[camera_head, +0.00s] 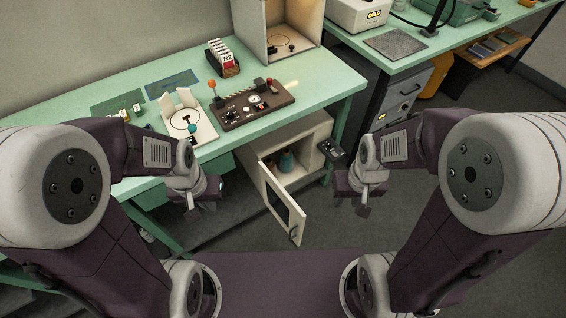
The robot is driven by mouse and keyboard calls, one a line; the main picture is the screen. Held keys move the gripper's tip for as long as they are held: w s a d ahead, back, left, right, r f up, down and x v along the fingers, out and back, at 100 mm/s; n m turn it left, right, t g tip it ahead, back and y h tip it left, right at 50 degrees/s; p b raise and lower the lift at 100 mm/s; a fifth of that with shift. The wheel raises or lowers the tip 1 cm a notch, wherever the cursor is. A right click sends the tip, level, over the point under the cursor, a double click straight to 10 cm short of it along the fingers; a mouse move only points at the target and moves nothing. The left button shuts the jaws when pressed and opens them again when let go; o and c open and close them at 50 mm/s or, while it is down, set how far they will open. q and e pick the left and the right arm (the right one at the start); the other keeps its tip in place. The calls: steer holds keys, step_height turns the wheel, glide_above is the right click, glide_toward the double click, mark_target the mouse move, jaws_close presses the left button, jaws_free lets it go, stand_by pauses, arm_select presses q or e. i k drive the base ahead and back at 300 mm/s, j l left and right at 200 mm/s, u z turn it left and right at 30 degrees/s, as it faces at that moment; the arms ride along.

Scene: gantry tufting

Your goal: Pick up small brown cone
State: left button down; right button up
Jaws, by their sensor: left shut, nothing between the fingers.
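I cannot clearly make out a small brown cone. A teal cone-shaped thing (287,162) stands inside the open cream cabinet (318,140) under the green table. A small brownish patch shows beside it, too dim to name. My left gripper (192,214) is shut and empty, left of the cabinet and in front of the table. My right gripper (363,211) hangs to the right of the cabinet, apart from it. Its finger opening cannot be made out, and nothing is seen in it.
The cabinet door (288,212) stands open towards me, between my grippers. The green table (320,88) bears a brown control panel (250,104), a white tray (203,128), a card rack (226,70) and an open-fronted box (283,20). A second bench (440,52) is at right.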

mark_target(270, 164)
steer(key=k+l+u, duration=0.1)
steer(key=l+u, duration=0.3)
steer(key=k+l+u, duration=0.15)
steer(key=l+u, duration=0.2)
steer(key=i+l+u, duration=0.15)
steer(key=l+u, duration=0.25)
steer(key=l, duration=0.15)
steer(key=l+u, duration=0.85)
steer(key=l, duration=0.25)
steer(key=i+l+u, duration=0.1)
steer(key=l+u, duration=0.15)
